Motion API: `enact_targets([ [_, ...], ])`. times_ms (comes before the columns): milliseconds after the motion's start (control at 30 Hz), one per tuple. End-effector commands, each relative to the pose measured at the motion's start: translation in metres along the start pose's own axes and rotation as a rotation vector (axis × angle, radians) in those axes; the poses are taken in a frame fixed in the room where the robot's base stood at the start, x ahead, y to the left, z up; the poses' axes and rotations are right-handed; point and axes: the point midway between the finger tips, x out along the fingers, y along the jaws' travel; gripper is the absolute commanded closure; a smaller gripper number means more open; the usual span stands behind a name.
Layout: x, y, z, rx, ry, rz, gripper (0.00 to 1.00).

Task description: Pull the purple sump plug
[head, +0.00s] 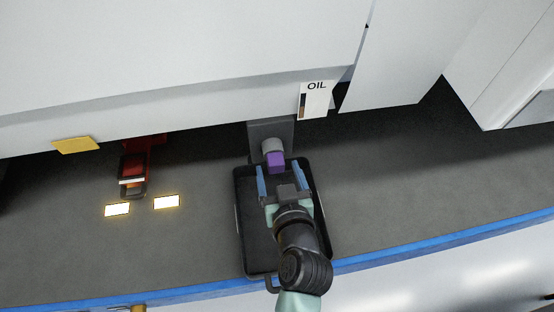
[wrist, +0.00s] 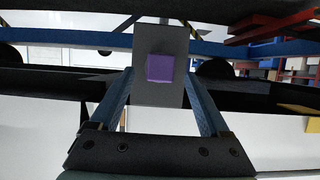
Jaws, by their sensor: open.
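In the wrist view the plug (wrist: 160,68) is a purple square on a grey plate (wrist: 158,95). My gripper (head: 273,170) is open, with its two blue fingers pointing at the plug. In the wrist view the fingers (wrist: 160,75) stand left and right of the plug, with a gap on each side. I cannot tell from depth whether the plug is between the fingertips.
A black tray (head: 245,235) lies on the dark floor beneath my arm. A red jack-like object (head: 133,168) and two bright yellow-edged plates (head: 117,209) are to the left. The white vehicle body (head: 180,50) overhangs the plug. A blue edge strip (head: 430,240) borders the floor.

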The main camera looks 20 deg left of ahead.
Motion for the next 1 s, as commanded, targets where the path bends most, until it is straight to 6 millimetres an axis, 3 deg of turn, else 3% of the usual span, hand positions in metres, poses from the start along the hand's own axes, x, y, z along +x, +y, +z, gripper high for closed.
enact_targets([
  [233, 0.022, 0.000, -0.001, -0.001, 0.000, -0.001, 0.20],
  [600, 0.025, 0.000, 0.000, -0.001, 0.001, 0.000, 0.20],
  [1000, 0.025, 0.000, 0.000, 0.000, 0.001, 0.001, 0.92],
])
